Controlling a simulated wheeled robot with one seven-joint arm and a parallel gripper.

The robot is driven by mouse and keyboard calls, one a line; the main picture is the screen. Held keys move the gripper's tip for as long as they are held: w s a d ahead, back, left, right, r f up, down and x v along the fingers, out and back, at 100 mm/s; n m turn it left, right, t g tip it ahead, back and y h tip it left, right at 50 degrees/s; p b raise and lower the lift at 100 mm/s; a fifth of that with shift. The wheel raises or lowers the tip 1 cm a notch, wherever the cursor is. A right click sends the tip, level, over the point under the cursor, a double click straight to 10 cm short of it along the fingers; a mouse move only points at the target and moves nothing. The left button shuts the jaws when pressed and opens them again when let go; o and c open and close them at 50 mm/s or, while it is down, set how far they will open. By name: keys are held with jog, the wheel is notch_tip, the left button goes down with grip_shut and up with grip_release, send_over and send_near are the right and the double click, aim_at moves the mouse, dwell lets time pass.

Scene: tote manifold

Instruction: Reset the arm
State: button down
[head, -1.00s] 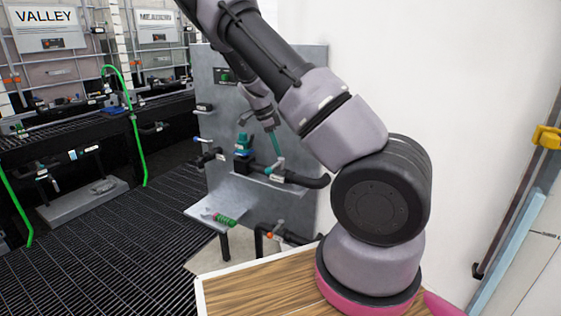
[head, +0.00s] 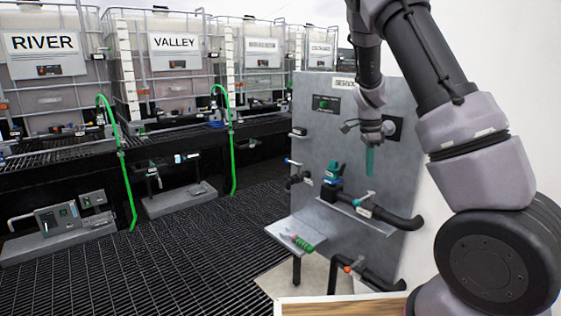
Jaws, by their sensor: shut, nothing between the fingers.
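My arm (head: 445,100) rises from its base at the lower right of the head view and bends over the top. Its far end hangs down in front of the grey panel (head: 312,150). My gripper (head: 370,162) points downward there, with its teal fingers together and nothing between them. It is above and to the right of the teal and blue valve (head: 334,172) on the panel's pipe. The gripper appears apart from the valve.
A small grey shelf (head: 288,228) on the panel bears a green-handled tool (head: 303,244). Labelled totes, RIVER (head: 45,85) and VALLEY (head: 170,85) among them, stand behind at left with green hoses (head: 232,145). Dark grating floor (head: 190,265) is open at left. A white wall is at right.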

jog(key=s+a+r+n+t+y, duration=0.2)
jog(key=s+r+n, duration=0.2)
jog(key=s+r, duration=0.4)
jog(key=s+a+r+n+t+y, duration=0.2)
jog(key=s+r+n, duration=0.25)
jog(key=r, duration=0.55)
jog(key=s+a+r+n+t, duration=0.1)
jog(key=s+r+n, duration=0.2)
jog(key=s, duration=0.4)
jog(key=s+a+r+n+t, duration=0.1)
jog(key=s+r+n+t, duration=0.1)
jog(key=s, duration=0.4)
jog(key=shift+s+r+n+h, duration=0.4)
jog(key=shift+r+n, duration=0.15)
jog(key=shift+r, duration=0.05)
